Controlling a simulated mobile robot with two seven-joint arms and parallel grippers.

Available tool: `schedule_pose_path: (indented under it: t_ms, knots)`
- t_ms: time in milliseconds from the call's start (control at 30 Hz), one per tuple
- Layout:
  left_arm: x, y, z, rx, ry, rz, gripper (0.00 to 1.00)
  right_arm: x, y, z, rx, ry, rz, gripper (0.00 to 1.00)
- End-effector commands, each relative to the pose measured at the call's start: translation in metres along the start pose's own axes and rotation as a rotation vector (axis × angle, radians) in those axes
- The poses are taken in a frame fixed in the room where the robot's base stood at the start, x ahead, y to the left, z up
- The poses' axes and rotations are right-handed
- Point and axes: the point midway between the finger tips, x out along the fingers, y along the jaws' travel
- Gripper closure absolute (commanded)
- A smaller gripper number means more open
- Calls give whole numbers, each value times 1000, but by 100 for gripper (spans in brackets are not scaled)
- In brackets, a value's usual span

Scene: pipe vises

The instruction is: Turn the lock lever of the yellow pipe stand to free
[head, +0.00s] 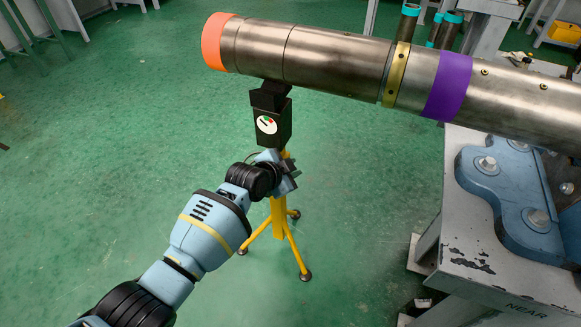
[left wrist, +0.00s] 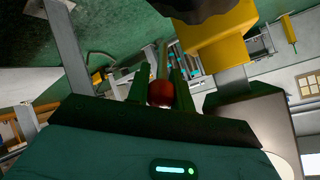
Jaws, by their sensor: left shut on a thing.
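The yellow pipe stand (head: 278,213) stands on the floor on splayed legs, with a black head (head: 271,133) under the pipe's free end. A white dial (head: 266,125) with red and green marks and a dark pointer is on the head; I cannot read its setting surely. My left gripper (head: 288,174) is at the stand just below the head. In the left wrist view, its fingers (left wrist: 160,88) are shut on the red knob (left wrist: 160,92) of the lock lever. The lever's shaft is mostly hidden. My right gripper is not in view.
A long steel pipe (head: 335,58) with an orange end, brass ring and purple band runs over the stand toward the right. A grey bench (head: 470,245) with a blue vise (head: 500,185) stands at the right. The green floor left of the stand is clear.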

Motion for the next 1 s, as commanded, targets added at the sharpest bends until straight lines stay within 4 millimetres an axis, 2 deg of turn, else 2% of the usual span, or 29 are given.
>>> schedule_pose_path:
  t_ms: [467, 500, 633, 667, 1000]
  knots:
    - [0, 0, 1, -3, -13, 11, 100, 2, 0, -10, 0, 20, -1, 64]
    - [0, -1, 1, -3, -13, 11, 75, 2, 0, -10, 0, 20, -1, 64]
    - [0, -1, 0, -3, -12, 11, 58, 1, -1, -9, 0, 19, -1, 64]
    - [0, -1, 0, -3, -12, 11, 55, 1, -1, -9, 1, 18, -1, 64]
    - [-3, -1, 0, -2, -11, 10, 55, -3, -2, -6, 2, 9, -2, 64]
